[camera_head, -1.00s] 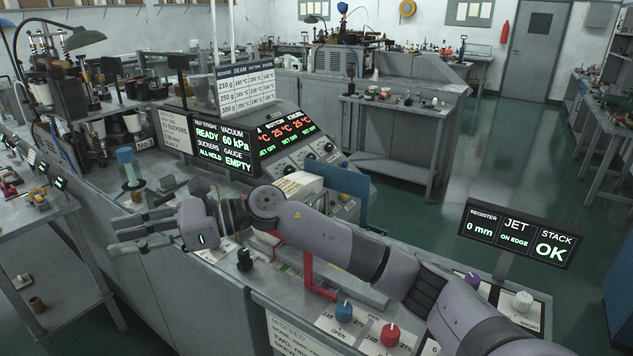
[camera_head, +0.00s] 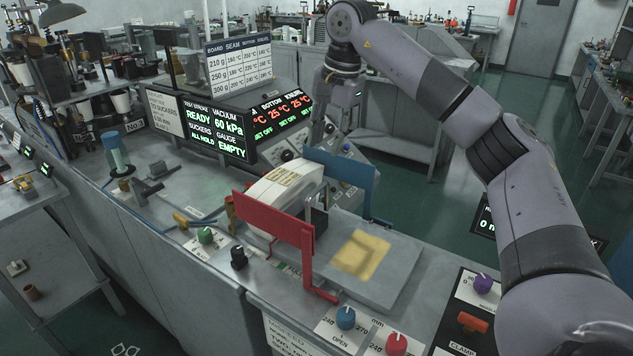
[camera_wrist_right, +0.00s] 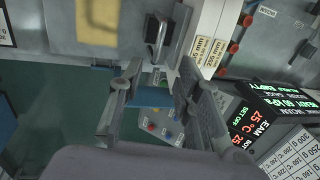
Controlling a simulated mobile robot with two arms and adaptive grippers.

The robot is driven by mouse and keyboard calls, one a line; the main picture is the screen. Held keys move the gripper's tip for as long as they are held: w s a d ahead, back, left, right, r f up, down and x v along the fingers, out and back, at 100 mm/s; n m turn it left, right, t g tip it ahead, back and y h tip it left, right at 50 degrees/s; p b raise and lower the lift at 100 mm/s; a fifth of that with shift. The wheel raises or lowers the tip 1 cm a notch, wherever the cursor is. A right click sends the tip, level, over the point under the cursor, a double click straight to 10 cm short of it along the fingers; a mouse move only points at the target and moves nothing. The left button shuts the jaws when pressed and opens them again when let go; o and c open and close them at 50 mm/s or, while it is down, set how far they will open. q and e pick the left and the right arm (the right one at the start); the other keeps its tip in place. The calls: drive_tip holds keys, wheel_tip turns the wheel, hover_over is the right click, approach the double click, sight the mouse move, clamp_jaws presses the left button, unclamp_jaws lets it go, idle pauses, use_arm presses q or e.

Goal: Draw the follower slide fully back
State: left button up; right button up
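The follower slide is not clearly marked; a cream block (camera_head: 284,196) with a label on top, between a red plate (camera_head: 274,217) and a blue plate (camera_head: 341,177), may be part of it. A dark part (camera_head: 319,217) shows at its near end. In the right wrist view a dark handle (camera_wrist_right: 157,33) stands on grey metal just beyond my fingers. My right gripper (camera_head: 333,112) hangs behind the blue plate, fingers pointing down. In the right wrist view my right gripper (camera_wrist_right: 159,78) is open, with nothing between the fingertips. My left gripper is out of view.
A stack of tan sheets (camera_head: 361,255) lies on a grey plate right of the block. Display screens (camera_head: 218,128) stand behind the bench, near my right gripper.

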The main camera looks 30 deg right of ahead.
sight(316, 190)
drive_tip(key=f, duration=0.4)
drive_tip(key=w+f+p, duration=0.1)
drive_tip(key=f, duration=0.3)
drive_tip(key=w+f+p, duration=0.1)
drive_tip(key=f, duration=0.3)
drive_tip(key=shift+w+a+f, duration=0.15)
drive_tip(key=shift+a, duration=0.2)
drive_tip(key=shift+c, duration=0.5)
clamp_jaws()
